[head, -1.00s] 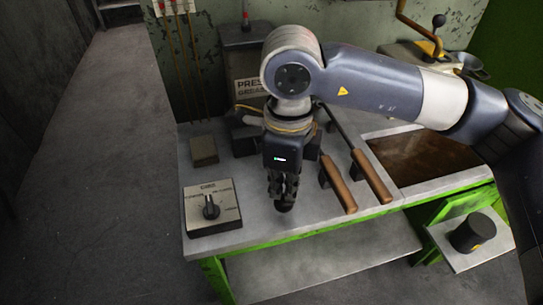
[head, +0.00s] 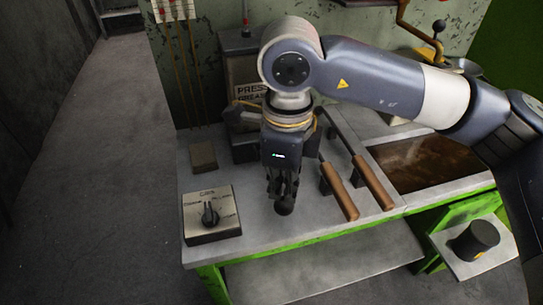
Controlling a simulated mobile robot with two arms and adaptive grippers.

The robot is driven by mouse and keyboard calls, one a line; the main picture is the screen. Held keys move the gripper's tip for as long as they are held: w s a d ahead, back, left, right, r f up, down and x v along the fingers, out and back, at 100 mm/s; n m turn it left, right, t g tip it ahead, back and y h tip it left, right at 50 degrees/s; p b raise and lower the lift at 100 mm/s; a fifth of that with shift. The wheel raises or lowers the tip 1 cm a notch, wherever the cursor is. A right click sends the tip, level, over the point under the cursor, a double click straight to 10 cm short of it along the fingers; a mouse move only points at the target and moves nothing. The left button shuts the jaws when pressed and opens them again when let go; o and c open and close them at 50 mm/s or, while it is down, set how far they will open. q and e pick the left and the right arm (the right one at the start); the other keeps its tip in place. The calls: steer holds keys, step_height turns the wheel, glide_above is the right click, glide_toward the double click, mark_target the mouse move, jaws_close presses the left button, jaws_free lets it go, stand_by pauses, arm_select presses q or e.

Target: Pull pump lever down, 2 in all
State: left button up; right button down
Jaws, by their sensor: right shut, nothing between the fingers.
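Two levers with brown wooden handles lean over the front of the grey bench top (head: 300,235): a left one (head: 341,192) and a right one (head: 374,184). Both slope down toward the bench's front edge. I cannot tell which is the pump lever. My right gripper (head: 285,207) points down over the bench, just left of the left handle and apart from it. It is shut and empty. My left gripper is not in view.
A selector box with a black knob (head: 210,214) sits at the bench's front left. A small block (head: 203,157) lies behind it. A brown, rusty-looking recess (head: 430,163) is at right. A black cylinder (head: 475,239) stands on a low side shelf.

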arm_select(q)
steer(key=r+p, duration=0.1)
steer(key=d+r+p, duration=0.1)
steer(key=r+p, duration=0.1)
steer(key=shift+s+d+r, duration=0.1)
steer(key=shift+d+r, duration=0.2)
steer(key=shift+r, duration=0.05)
arm_select(e)
step_height(320, 180, up, 7)
steer(key=w, duration=0.1)
steer(key=shift+a, duration=0.2)
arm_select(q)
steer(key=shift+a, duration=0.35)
arm_select(e)
steer(key=shift+w, duration=0.1)
steer(key=shift+f, duration=0.1)
